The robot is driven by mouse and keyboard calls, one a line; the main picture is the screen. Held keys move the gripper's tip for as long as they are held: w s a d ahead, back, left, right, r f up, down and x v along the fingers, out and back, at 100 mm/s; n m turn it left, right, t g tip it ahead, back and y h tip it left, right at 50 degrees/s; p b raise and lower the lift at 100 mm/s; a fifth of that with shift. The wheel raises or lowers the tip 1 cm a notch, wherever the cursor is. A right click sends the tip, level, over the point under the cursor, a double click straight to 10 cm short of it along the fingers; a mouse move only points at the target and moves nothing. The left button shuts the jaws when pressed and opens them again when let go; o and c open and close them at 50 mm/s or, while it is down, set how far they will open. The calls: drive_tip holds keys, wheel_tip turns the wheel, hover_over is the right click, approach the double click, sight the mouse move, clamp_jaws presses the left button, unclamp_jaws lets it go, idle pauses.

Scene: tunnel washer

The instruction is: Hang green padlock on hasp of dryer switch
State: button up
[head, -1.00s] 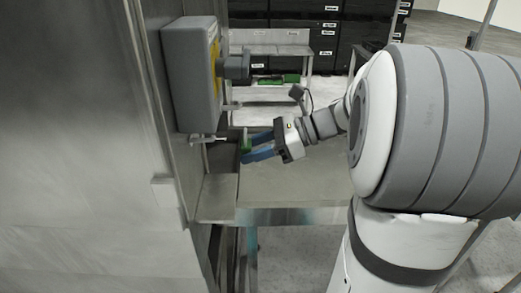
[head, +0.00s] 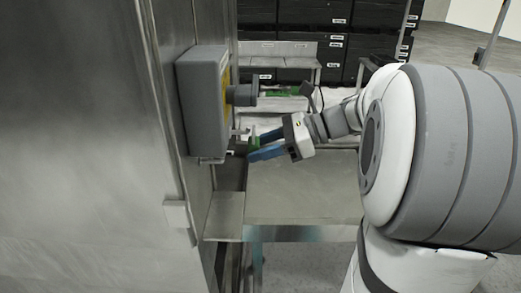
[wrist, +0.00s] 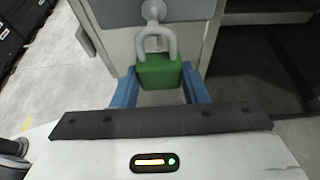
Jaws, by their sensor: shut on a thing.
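My gripper (head: 266,147) has blue fingers and is shut on the green padlock (wrist: 160,72), which sits between the fingertips in the wrist view with its grey shackle pointing away from me. In the head view the padlock (head: 254,141) is a small green patch close to the underside of the dryer switch. The dryer switch (head: 203,102) is a grey box with a yellow face and a grey knob (head: 243,95), mounted on the metal wall. In the wrist view a light grey part (wrist: 153,10) of the switch lies at the top of the shackle. I cannot tell whether the shackle passes through the hasp.
A metal ledge (head: 224,215) and a table (head: 300,190) lie below the gripper. A steel panel fills the left of the head view. Black drawers (head: 370,45) and a bench (head: 278,48) stand behind.

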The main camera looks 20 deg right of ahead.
drive_tip(key=shift+w+a+r, duration=0.25)
drive_tip(key=shift+a+r, duration=0.35)
drive_tip(key=shift+a, duration=0.2)
drive_tip(key=shift+w+a+f, duration=0.15)
drive_tip(key=shift+a+f, duration=0.3)
drive_tip(key=shift+f, duration=0.05)
drive_tip(key=o, duration=1.1)
drive_tip(key=shift+f, duration=0.1)
